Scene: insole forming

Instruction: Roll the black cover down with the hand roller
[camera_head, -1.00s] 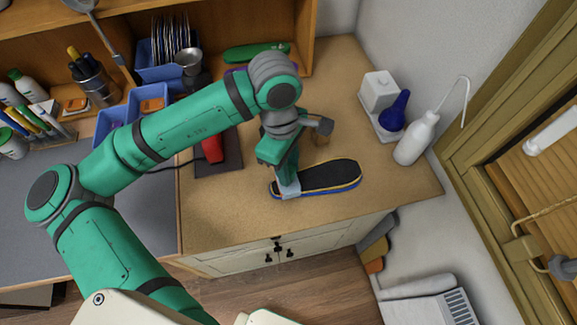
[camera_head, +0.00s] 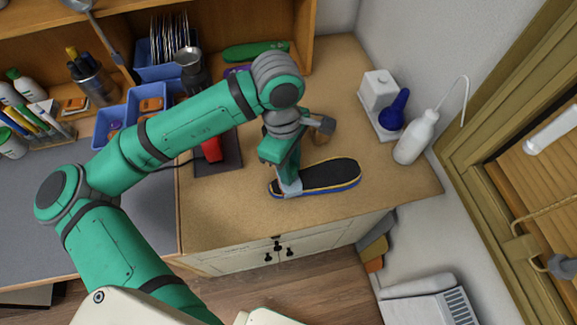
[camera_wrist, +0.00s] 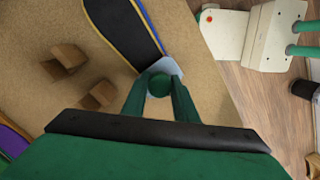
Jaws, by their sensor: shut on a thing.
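The insole with its black cover (camera_head: 330,175) lies flat on the tan worktop, with blue and yellow layers showing along its edge. It also shows in the wrist view (camera_wrist: 122,27). My gripper (camera_head: 287,172) is over the insole's left end, pointing down. In the wrist view my gripper (camera_wrist: 160,92) is shut on the hand roller (camera_wrist: 159,84), of which a round green end shows between the fingers. A pale grey part of the roller (camera_head: 291,188) is at the cover's left end; whether it presses on the cover I cannot tell.
Brown blocks (camera_wrist: 66,58) stand on the worktop behind the insole. A red tool on a dark base (camera_head: 212,150) is to the left. A white bottle (camera_head: 416,138) and a blue bulb (camera_head: 394,110) stand at the right. The worktop (camera_head: 230,215) in front is clear.

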